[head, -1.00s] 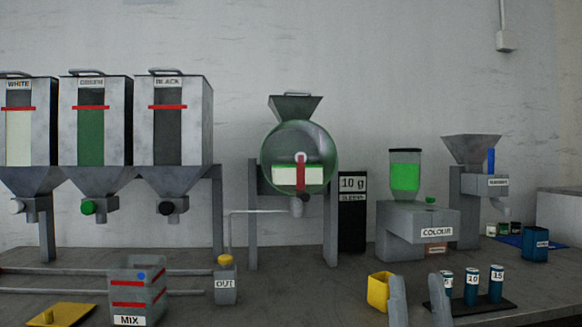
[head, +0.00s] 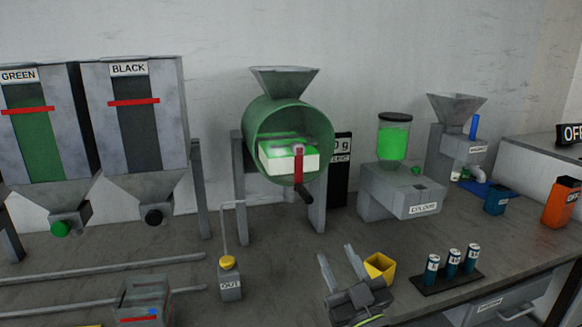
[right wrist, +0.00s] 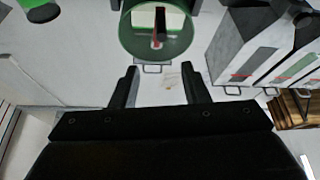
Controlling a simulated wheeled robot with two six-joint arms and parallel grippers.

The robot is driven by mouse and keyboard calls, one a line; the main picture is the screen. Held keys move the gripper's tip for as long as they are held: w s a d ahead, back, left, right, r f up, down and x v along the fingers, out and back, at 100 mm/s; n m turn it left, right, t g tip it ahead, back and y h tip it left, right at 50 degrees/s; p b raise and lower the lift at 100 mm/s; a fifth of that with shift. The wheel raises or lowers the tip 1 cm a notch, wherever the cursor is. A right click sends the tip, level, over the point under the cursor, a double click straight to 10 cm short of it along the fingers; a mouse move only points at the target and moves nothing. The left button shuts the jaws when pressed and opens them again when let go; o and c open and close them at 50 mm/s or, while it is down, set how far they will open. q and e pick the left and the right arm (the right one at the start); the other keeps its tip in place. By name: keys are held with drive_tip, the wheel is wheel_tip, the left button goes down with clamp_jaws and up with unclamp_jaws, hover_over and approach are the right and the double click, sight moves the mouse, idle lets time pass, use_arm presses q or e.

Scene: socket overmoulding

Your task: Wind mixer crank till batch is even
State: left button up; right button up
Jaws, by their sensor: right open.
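The mixer is a green see-through drum (head: 258,128) with a grey hopper (head: 284,80) on top, at the middle of the head view. Inside lies the batch (head: 277,161), a white mass with bright green on top; the two colours look separate. The red crank arm (head: 298,165) hangs down from the hub on the drum's front, with a dark handle (head: 306,191) at its lower end. My right gripper (head: 338,256) is open and empty, below the mixer and apart from the crank. The right wrist view shows its spread fingers (right wrist: 159,82) with the drum (right wrist: 132,38) beyond. My left gripper is not in view.
A yellow cup (head: 380,267) and a dark rack (head: 448,281) with several vials are right of my gripper. An OUT container (head: 230,282) stands at left, the MIX bin (head: 146,303) at lower left. The COLOUR dispenser (head: 400,192) stands right of the mixer.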

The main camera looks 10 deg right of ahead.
sight(305, 196)
drive_tip(key=p+x, duration=0.2)
drive_tip(key=x, duration=0.3)
drive_tip(key=p+x, duration=0.3)
drive_tip(key=x, duration=0.3)
drive_tip(key=p+x, duration=0.2)
drive_tip(key=x, duration=0.4)
drive_tip(key=shift+w+a+f+p, duration=0.1)
drive_tip(key=shift+a+f+p, duration=0.05)
drive_tip(key=shift+f+p, duration=0.2)
drive_tip(key=shift+w+r, duration=0.15)
drive_tip(key=shift+w, duration=0.3)
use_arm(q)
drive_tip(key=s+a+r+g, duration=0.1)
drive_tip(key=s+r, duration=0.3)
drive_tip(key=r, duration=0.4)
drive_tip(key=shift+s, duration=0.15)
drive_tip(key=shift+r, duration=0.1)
use_arm(e)
clamp_jaws()
